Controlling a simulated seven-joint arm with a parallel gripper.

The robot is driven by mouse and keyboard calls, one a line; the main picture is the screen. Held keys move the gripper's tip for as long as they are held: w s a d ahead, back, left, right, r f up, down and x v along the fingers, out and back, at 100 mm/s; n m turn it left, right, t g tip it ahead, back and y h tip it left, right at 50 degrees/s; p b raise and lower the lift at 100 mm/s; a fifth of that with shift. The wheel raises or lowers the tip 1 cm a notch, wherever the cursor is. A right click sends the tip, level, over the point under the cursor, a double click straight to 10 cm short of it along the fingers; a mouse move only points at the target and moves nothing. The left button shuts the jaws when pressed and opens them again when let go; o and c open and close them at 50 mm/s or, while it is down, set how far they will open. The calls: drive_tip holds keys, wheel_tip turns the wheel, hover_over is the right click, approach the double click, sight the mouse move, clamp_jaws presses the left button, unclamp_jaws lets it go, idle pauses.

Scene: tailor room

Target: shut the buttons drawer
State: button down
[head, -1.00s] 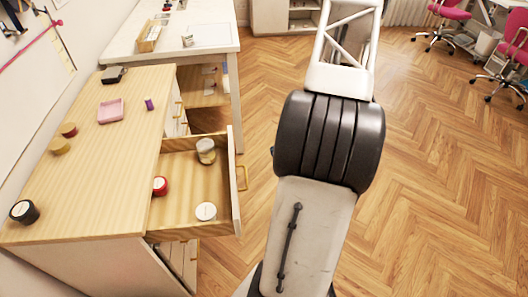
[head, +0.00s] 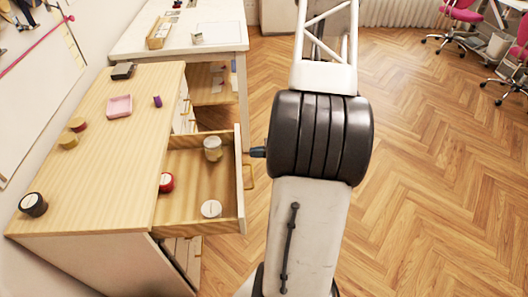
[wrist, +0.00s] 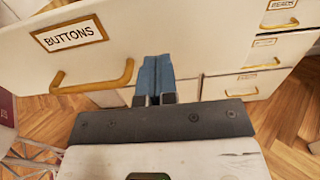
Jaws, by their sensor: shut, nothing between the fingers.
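The buttons drawer (head: 240,197) is pulled out of the wooden-topped cabinet in the head view, with several round jars inside. In the wrist view, its front panel (wrist: 165,28) carries a "BUTTONS" label (wrist: 70,35) and a brass handle (wrist: 95,80). My gripper (wrist: 155,62) is shut and empty, with blue fingers pointing at the lower part of the drawer front, right of the handle. I cannot tell whether the fingertips touch the panel. In the head view, the gripper tip (head: 258,152) shows from behind my arm, close to the drawer's far front corner.
The cabinet top (head: 115,150) holds jars, a pink tray (head: 119,106) and a dark box. Other shut drawers, one labelled "BEADS" (wrist: 283,5), show at the wrist view's upper right. A white table (head: 190,35) stands behind.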

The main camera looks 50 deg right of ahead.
sight(215, 163)
drive_tip(key=shift+x, duration=1.5)
drive_tip(key=shift+w+a, duration=0.1)
drive_tip(key=x, duration=2.5)
drive_tip(key=shift+w+a+f, duration=0.1)
drive_tip(key=shift+w+a, duration=0.1)
drive_tip(key=shift+a, duration=0.05)
drive_tip(key=shift+w+a, duration=0.5)
drive_tip(key=shift+w, duration=0.2)
drive_tip(key=shift+v, duration=7.4)
drive_tip(key=shift+a, duration=0.1)
